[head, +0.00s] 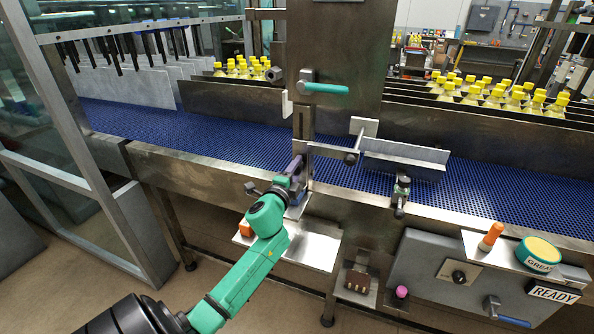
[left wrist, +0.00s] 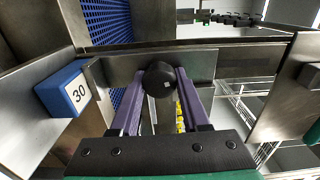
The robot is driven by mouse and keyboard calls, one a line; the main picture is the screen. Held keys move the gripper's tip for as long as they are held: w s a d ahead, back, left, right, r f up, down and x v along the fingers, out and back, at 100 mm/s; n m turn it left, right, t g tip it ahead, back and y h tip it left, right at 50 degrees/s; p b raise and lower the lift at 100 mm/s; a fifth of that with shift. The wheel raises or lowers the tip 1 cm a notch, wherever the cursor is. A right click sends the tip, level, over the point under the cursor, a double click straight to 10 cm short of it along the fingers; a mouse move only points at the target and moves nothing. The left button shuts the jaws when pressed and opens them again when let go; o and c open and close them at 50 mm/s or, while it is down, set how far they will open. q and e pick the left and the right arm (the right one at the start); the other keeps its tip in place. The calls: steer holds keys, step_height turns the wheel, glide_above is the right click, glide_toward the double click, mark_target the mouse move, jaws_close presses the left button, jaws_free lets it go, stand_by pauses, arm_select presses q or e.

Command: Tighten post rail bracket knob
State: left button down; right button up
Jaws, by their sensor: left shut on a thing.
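The black round knob (left wrist: 160,80) sits in front of a horizontal steel bar (left wrist: 205,66) in the left wrist view. My left gripper (left wrist: 161,76) has its two purple fingers on either side of the knob, shut on it. In the head view my left gripper (head: 296,170) is at the foot of the upright steel post (head: 303,125), by the conveyor's front edge; the gripped knob is hidden there. My right gripper is in neither view.
A blue block marked 30 (left wrist: 65,92) is left of the knob. A guide plate (head: 405,155) stands over the blue conveyor belt (head: 215,135), with a clamp (head: 401,190) at the front rail. A control panel (head: 425,275) is at the right. Yellow-capped bottles (head: 490,92) stand behind.

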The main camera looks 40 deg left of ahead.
arm_select(q)
steer(key=shift+f+m, duration=0.2)
steer(key=shift+m, duration=1.1)
steer(key=shift+c, duration=1.9)
jaws_free()
steer(key=shift+s+r, duration=0.1)
